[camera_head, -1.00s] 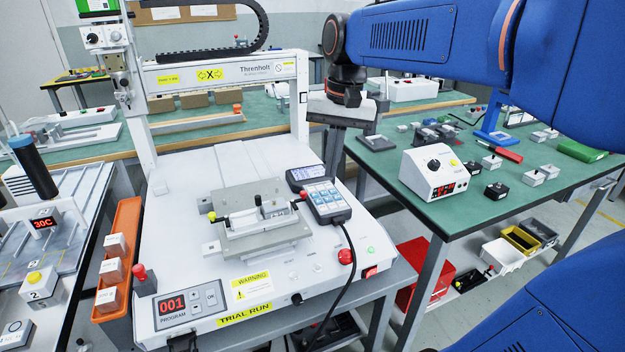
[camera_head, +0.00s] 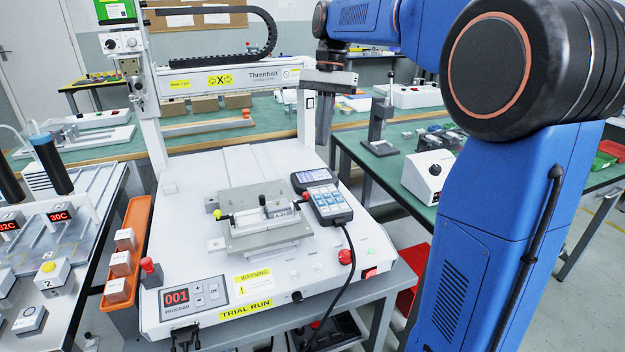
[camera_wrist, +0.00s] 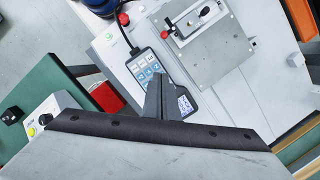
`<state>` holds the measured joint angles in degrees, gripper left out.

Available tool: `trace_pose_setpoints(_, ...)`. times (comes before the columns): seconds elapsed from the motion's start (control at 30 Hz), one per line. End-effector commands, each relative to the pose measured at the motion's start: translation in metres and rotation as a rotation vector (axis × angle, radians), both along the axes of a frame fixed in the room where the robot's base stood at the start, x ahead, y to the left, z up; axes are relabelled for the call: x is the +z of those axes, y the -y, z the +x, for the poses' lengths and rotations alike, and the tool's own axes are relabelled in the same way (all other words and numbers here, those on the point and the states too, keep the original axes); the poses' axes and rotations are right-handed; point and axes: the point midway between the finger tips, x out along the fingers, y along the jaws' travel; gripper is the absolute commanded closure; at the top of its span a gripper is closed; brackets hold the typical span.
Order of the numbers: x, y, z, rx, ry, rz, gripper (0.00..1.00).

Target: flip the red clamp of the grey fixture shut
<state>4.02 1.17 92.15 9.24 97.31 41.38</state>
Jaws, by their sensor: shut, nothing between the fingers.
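The grey fixture (camera_head: 240,241) sits on the white deck of the gantry machine and holds a pale part with a black knob (camera_head: 263,200). The red clamp tip (camera_head: 306,196) sticks out at the fixture's right end, close to the handheld pendant. In the wrist view the fixture plate (camera_wrist: 215,62) is at the upper right and the red tip (camera_wrist: 164,34) at its corner. My gripper (camera_head: 324,148) is shut and empty, pointing down behind and above the pendant. In the wrist view its fingers (camera_wrist: 162,82) overlap the pendant and are apart from the clamp.
The pendant (camera_head: 330,204) with its cable lies right of the fixture. A red button (camera_head: 345,257) is on the machine's front right. The gantry upright (camera_head: 305,110) stands just left of my gripper. A green table (camera_head: 390,180) with a white control box (camera_head: 425,178) is to the right.

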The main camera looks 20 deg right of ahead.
Motion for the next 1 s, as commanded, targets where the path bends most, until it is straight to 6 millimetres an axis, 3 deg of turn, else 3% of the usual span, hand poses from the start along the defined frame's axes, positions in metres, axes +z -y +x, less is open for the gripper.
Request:
trace_pose_setpoints(0.37,-0.009,-0.002,-0.002,0.001,-0.001,0.000,1.00)
trace_pose_setpoints(0.9,-0.095,-0.017,-0.018,0.002,-0.002,0.001,1.00)
trace_pose_setpoints(1.0,-0.097,-0.026,-0.027,0.004,0.002,0.001,1.00)
